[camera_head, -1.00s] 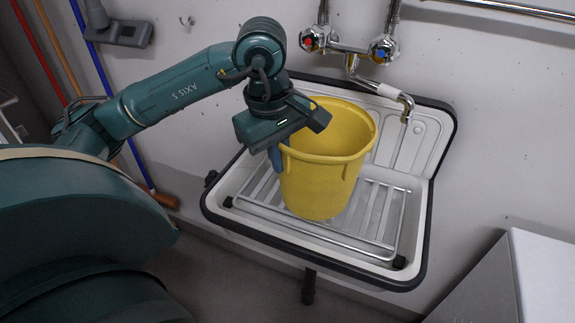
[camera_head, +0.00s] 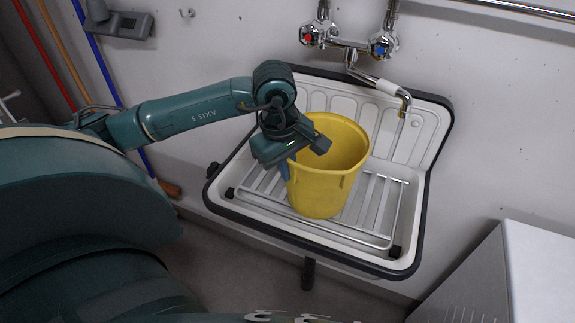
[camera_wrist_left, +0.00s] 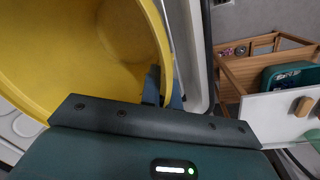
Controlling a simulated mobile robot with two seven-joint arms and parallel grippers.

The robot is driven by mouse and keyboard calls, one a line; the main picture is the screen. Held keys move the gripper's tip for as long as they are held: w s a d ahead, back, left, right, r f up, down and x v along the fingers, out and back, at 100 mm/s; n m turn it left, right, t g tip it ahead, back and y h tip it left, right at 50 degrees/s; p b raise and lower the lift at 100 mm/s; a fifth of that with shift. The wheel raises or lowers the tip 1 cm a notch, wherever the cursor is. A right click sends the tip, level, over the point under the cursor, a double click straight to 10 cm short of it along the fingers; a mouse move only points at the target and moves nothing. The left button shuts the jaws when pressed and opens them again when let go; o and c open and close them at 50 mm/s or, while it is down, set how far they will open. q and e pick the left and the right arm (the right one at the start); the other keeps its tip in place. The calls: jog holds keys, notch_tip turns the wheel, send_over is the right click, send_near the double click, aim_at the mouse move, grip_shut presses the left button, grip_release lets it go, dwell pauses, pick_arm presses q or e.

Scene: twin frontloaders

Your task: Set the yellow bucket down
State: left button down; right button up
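The yellow bucket (camera_head: 322,190) is upright, or nearly so, over the metal rack (camera_head: 378,205) of the white sink (camera_head: 418,150) in the head view. I cannot tell whether its base touches the rack. My left gripper (camera_head: 287,166) is at the bucket's left rim. In the left wrist view, the gripper's fingers (camera_wrist_left: 164,90) straddle the wall of the bucket (camera_wrist_left: 95,45), one inside and one outside, and appear closed on it. The bucket's inside looks empty where it shows; part is hidden by my gripper. My right gripper is not in view.
A tap with a spout (camera_head: 380,86) reaches over the sink's back right, beside the bucket. A grey box-like unit (camera_head: 540,270) stands at the lower right. Coloured poles (camera_head: 95,60) lean at the left wall. The wrist view shows a wooden-framed unit (camera_wrist_left: 235,75) at right.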

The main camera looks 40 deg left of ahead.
pick_arm(q)
jog(key=shift+f, duration=0.15)
jog(key=c, duration=1.6)
grip_release()
jog(key=shift+c, duration=0.2)
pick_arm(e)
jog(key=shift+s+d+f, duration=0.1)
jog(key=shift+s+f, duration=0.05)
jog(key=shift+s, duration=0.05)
pick_arm(q)
jog(key=shift+r, duration=0.4)
jog(key=r, duration=0.4)
jog(key=shift+s+a+r+b, duration=0.1)
jog(key=shift+s+r+b, duration=0.15)
jog(key=shift+b, duration=0.15)
notch_tip(320, 180, up, 7)
jog(key=s, duration=0.1)
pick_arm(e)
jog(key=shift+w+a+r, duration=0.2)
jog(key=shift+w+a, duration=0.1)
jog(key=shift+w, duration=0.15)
